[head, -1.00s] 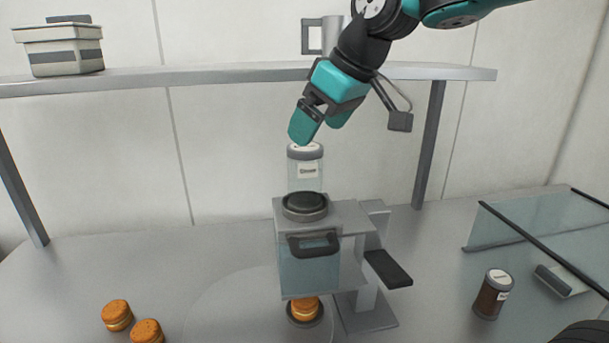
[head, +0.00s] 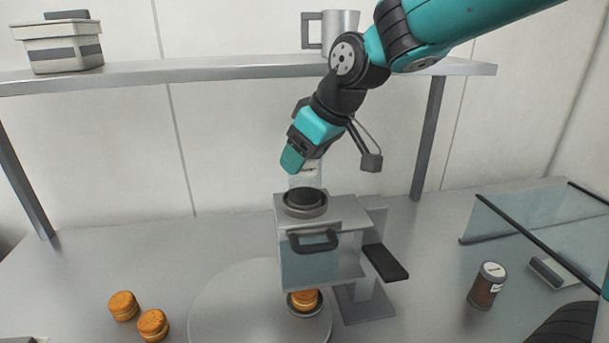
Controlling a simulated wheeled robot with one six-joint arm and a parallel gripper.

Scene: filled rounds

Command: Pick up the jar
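A shelf (head: 230,68) spans the back, with a mug (head: 340,30) and a striped box (head: 60,50) on it. A burger-like bun (head: 305,299) sits under the machine; two more (head: 138,316) lie left. A glass guard (head: 530,232) stands right.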

